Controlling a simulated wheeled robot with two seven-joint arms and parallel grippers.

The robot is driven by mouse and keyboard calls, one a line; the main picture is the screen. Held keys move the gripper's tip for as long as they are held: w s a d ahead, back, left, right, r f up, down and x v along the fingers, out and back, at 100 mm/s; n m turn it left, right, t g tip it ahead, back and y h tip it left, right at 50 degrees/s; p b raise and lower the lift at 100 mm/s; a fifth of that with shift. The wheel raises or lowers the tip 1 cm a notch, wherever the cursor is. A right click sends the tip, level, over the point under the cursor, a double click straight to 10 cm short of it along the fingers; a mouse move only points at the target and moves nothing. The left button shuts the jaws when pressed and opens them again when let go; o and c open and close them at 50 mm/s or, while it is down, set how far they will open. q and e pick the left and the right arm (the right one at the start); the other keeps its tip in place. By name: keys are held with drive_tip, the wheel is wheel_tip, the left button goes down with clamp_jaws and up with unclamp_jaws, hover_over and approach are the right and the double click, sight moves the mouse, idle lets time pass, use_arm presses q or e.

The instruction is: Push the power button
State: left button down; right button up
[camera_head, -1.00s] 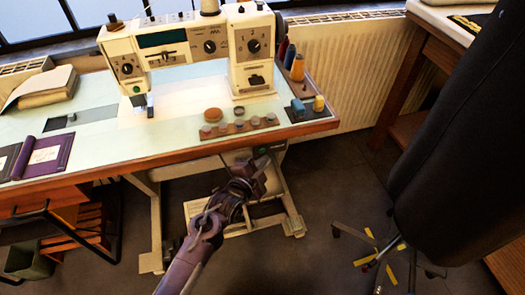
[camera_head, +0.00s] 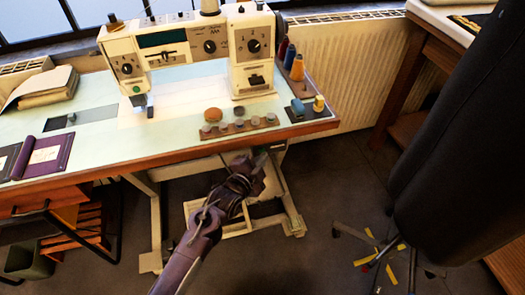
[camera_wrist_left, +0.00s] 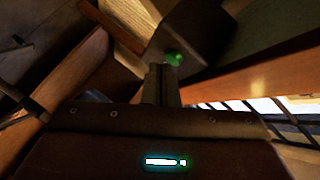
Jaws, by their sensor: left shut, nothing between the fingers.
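A round green button (camera_wrist_left: 174,58) sits on a dark box (camera_wrist_left: 198,36) in the left wrist view; it looks like the power button. My left gripper (camera_wrist_left: 163,70) is shut and empty, its fingertips close beside the button in the picture. I cannot tell whether they touch it. In the head view my left gripper (camera_head: 261,160) reaches up below the front edge of the sewing table (camera_head: 100,166). The button's box is not clear in that view. My right gripper is not in view.
Table legs (camera_head: 290,200) stand near my left arm. A dark hanging form (camera_head: 465,150) fills the right side.

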use_arm(q)
drive_tip(key=shift+w+a, duration=0.1)
drive_tip(key=shift+w, duration=0.2)
idle(0.4)
drive_tip(key=shift+s+d+p, duration=0.3)
drive_tip(key=shift+s+p, duration=0.25)
drive_tip(key=shift+s, duration=0.35)
drive_tip(key=s+p, duration=0.1)
drive_tip(key=s, duration=0.1)
drive_tip(key=s+d+p, duration=0.1)
drive_tip(key=s+p, duration=0.1)
drive_tip(key=s, duration=0.1)
drive_tip(key=shift+s+d, duration=0.35)
drive_tip(key=shift+d, duration=0.05)
